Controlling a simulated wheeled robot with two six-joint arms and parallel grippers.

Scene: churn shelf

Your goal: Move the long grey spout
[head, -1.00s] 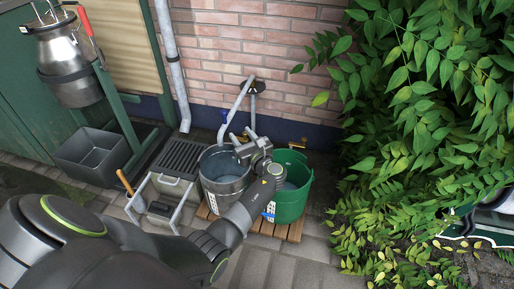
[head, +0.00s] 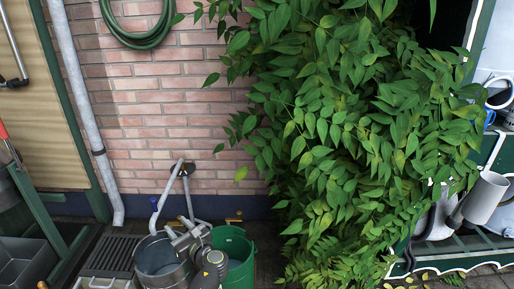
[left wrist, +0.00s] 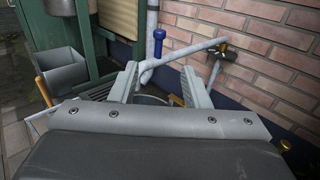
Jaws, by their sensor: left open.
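The long grey spout (head: 166,184) slants from a dark wall tap (head: 188,169) down to the left, above the grey metal bucket. My left gripper (head: 178,236) is over the bucket's upper right side. In its wrist view the open fingers (left wrist: 160,72) point toward the spout, which crosses just beyond them. I cannot tell whether they touch it. My right gripper is not seen.
The grey bucket (head: 150,250) and a green bucket (head: 245,252) stand side by side before the brick wall (head: 150,110). A dark grate (head: 108,255) is left of them. Dense leaves (head: 350,130) fill the right. A downpipe (head: 85,110) stands at left.

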